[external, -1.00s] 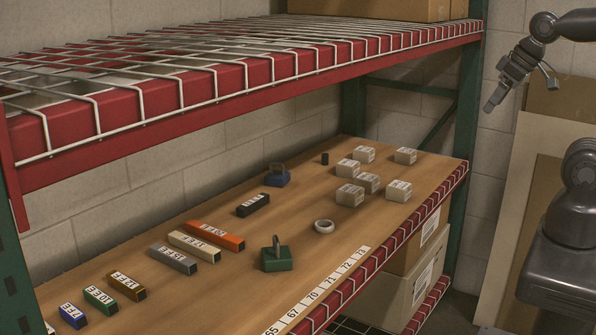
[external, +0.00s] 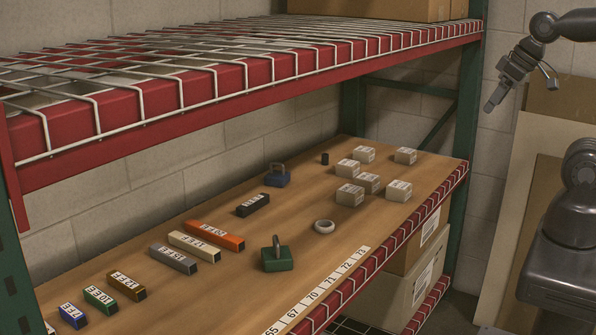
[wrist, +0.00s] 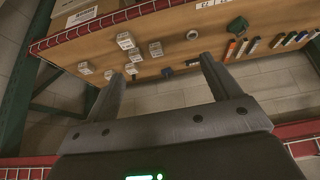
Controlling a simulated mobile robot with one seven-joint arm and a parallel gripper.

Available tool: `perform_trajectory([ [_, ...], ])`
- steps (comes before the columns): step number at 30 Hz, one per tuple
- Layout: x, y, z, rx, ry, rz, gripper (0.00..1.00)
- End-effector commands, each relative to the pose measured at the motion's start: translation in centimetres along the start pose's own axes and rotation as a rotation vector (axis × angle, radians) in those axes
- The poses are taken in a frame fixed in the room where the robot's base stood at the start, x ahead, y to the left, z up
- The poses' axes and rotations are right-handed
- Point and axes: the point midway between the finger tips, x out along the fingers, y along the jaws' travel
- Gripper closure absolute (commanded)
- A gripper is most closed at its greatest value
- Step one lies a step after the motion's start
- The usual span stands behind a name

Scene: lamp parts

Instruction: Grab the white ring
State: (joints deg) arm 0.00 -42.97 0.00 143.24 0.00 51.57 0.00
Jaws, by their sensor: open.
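The white ring (external: 324,226) lies flat on the wooden shelf, right of the green padlock-shaped block (external: 277,257) and in front of the small white boxes. In the wrist view the ring (wrist: 192,34) is small and far off, near the upper middle. My gripper (external: 490,108) is up at the right, outside the shelf and well apart from the ring. In the wrist view its two fingers (wrist: 160,72) are spread with nothing between them.
Several white boxes (external: 350,194) stand right of and behind the ring. A red-edged wire shelf (external: 250,80) hangs above. The wood around the ring is bare.

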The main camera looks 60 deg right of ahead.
Motion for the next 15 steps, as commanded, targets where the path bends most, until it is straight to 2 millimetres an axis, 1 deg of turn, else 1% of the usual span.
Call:
perform_trajectory([
  [1, 0.0, 0.0, 0.0, 0.000, 0.000, 0.000, 0.22],
  [3, 0.0, 0.0, 0.0, 0.000, 0.000, 0.000, 0.27],
  [11, 0.1, 0.0, -0.2, 0.003, -0.002, -0.003, 0.27],
  [14, 0.8, -0.2, -1.0, 0.020, -0.014, -0.014, 0.27],
  [15, 1.2, -0.3, -1.5, 0.035, -0.021, -0.021, 0.27],
])
